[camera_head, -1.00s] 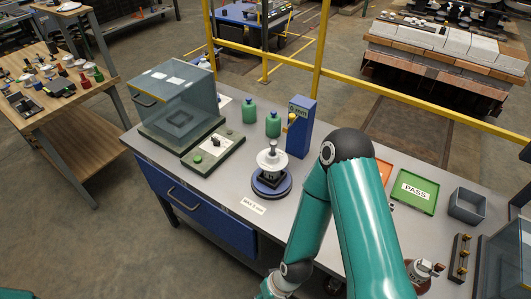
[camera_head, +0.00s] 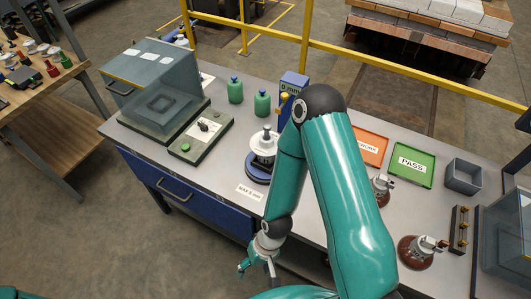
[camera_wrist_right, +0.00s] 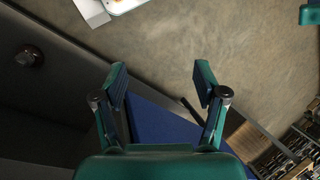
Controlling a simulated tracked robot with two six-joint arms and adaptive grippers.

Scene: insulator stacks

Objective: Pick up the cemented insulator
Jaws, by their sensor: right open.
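A white insulator with a grey metal cap (camera_head: 263,143) stands upright on a round blue stand (camera_head: 257,172) on the bench; my right arm partly hides it. Two brown insulators with metal caps stand on the right of the bench, one near the front (camera_head: 413,252) and one farther back (camera_head: 381,188). I cannot tell which is the cemented one. My right gripper (camera_head: 257,270) hangs in front of the bench edge, below the white insulator and apart from everything. In the right wrist view its two fingers (camera_wrist_right: 161,88) are spread with nothing between them. My left gripper is not in view.
A glass-fronted box (camera_head: 160,80) and a control panel (camera_head: 200,137) stand on the left. Green bottles (camera_head: 235,91) and a blue gauge post (camera_head: 292,84) stand behind. An orange tray (camera_head: 371,148), a green PASS tray (camera_head: 411,164) and a grey bin (camera_head: 463,177) lie at right.

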